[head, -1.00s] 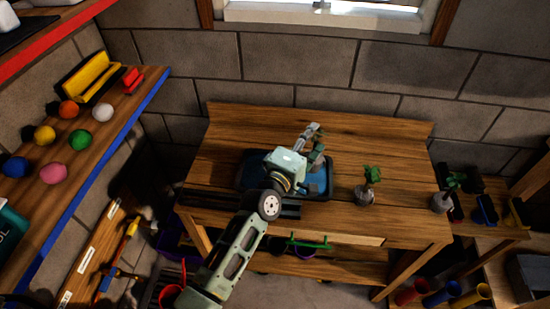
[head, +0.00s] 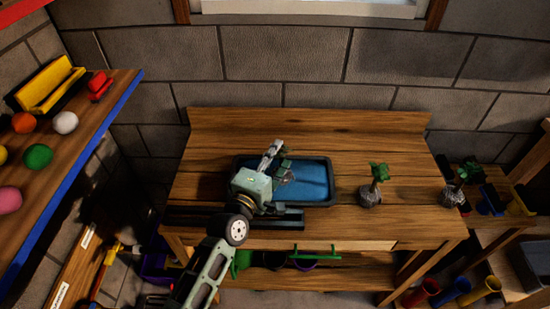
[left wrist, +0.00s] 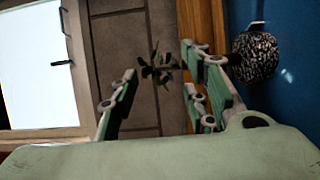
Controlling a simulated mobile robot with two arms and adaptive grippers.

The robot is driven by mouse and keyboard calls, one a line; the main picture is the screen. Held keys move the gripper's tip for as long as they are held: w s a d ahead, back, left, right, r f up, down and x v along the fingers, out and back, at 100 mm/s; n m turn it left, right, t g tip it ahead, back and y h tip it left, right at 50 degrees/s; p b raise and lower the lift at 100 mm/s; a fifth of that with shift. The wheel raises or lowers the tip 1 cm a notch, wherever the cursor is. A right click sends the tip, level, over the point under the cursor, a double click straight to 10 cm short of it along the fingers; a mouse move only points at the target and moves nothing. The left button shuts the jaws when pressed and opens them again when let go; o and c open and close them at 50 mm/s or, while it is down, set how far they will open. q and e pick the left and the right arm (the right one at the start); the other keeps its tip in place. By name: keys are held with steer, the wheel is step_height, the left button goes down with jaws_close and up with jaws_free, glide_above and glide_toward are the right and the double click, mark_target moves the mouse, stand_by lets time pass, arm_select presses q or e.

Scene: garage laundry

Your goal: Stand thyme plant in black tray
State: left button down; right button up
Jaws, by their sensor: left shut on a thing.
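The black tray (head: 333,183) with a blue inside lies on the wooden workbench. My left gripper (head: 277,160) is over the left part of this tray. In the left wrist view, a small plant lies across the jaws of my left gripper (left wrist: 160,98), with green leaves (left wrist: 158,68) on one side and a speckled pot (left wrist: 256,57) on the other. The jaws are shut on this plant, taken as the thyme plant. The pot is in front of the tray's blue floor; whether it touches cannot be told. A finger hides part of the stem. My right gripper is out of view.
A potted plant (head: 371,188) stands on the bench right of the tray; another (head: 460,184) is further right. Dark rails (head: 190,218) run along the bench front. Bare bench top lies behind the tray. A shelf with coloured balls (head: 38,156) is at left.

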arm_select(q)
steer(key=shift+s, duration=0.15)
steer(key=c, duration=1.3)
jaws_free()
steer(key=shift+f, duration=0.1)
steer(key=o, duration=0.3)
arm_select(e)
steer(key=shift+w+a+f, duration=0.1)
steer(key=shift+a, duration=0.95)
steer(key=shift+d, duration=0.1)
arm_select(q)
steer(key=b+v, duration=0.1)
steer(key=v, duration=1.1)
steer(key=shift+r, duration=0.25)
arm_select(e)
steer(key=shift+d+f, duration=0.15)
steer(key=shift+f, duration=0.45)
